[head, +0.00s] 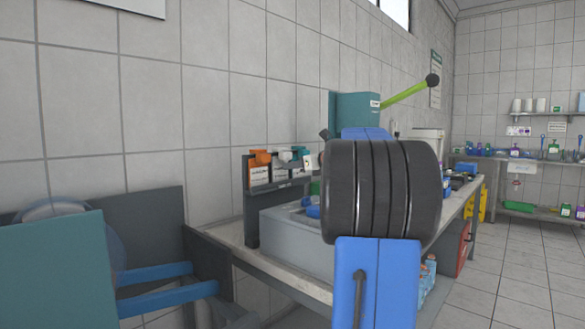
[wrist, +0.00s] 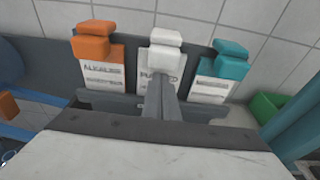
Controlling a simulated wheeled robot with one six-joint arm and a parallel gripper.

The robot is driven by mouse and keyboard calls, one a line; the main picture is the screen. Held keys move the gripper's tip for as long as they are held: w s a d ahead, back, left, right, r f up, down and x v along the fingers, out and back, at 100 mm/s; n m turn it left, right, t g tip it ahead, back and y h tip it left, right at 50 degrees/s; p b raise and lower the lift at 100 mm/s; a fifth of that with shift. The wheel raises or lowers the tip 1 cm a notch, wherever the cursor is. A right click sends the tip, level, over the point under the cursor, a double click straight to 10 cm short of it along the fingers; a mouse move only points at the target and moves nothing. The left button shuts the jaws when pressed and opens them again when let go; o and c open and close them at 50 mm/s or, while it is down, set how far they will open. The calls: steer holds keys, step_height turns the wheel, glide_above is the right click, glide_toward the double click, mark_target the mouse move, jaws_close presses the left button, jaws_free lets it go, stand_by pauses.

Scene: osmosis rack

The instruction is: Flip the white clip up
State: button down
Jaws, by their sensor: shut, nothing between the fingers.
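The white clip (wrist: 165,38) is the middle of three in the wrist view, on top of a white labelled holder (wrist: 162,66). It looks like a chunky block with an upper and a lower part. In the head view the small white clip (head: 285,157) shows on the rack. My gripper (wrist: 158,84) is shut and empty, its grey fingers pointing at the label just below the clip. The fingers cover part of the label; whether they touch it I cannot tell. In the head view my gripper is hidden behind my arm.
An orange clip (wrist: 94,28) stands left of the white one and a teal clip (wrist: 231,48) right, both close. The dark rack (wrist: 60,74) holds all three. A tiled wall is behind. A green box (wrist: 268,108) lies at the right. A grey-white block (wrist: 150,156) fills the foreground.

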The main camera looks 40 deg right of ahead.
steer(key=shift+w, duration=0.7)
steer(key=shift+s, duration=0.3)
steer(key=shift+r, duration=0.15)
steer(key=shift+w+a+r, duration=0.1)
steer(key=shift+w+r, duration=0.35)
steer(key=shift+r, duration=0.85)
steer(key=shift+w+r, duration=0.5)
steer(key=shift+r, duration=0.8)
steer(key=shift+w+a+r, duration=0.1)
steer(key=shift+w+r, duration=0.35)
steer(key=shift+r, duration=0.85)
steer(key=r+v, duration=0.1)
steer(key=v, duration=0.7)
steer(key=shift+r, duration=0.25)
steer(key=shift+s+d, duration=0.1)
steer(key=shift+s, duration=0.15)
